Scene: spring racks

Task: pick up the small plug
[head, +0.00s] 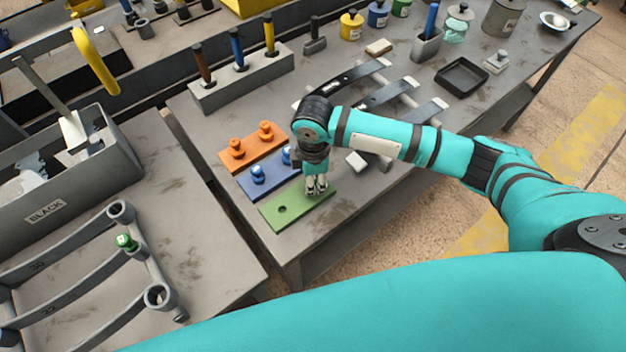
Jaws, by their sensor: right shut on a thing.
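The green board (300,208) lies at the near left part of the middle table, with one empty hole at its left end. My right gripper (317,190) points down at the right end of this board and is shut on a small plug, which its fingers hide almost wholly. Another green plug (126,242) sits in a ring of the grey spring rack (60,269) on the left table. A blue board (276,184) with blue plugs and an orange board (243,158) with two orange plugs lie behind the green one. My left gripper is out of view.
A grey block (240,82) with several coloured-handled tools stands behind the boards. Dark flat springs (385,95) lie right of it. A grey bin (75,185) labelled BLACK stands left.

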